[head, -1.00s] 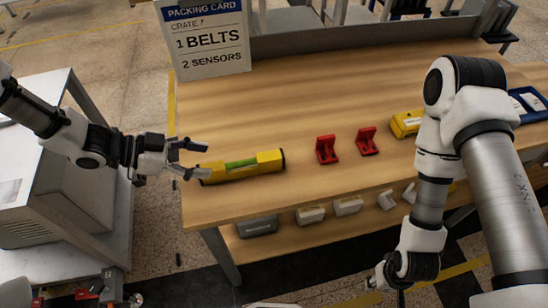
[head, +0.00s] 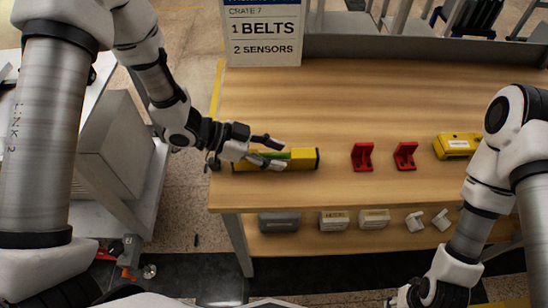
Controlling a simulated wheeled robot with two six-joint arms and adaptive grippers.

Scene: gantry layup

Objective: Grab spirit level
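The spirit level (head: 304,160) is a yellow bar with a green middle and a dark right end cap. It lies on the wooden table near its front left corner in the head view. My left gripper (head: 276,152) reaches in from the left over the level, with its fingers spread apart across the green part. The fingers hide part of the level, and I cannot tell whether they touch it. My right gripper (head: 408,301) is low at the bottom edge, away from the level, and its fingers are too unclear to read.
Two red brackets (head: 362,156) (head: 405,155) and a yellow device (head: 457,145) stand to the right on the table (head: 340,100). A packing card (head: 264,42) stands at the back left. Grey and white boxes (head: 334,220) sit on the lower shelf.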

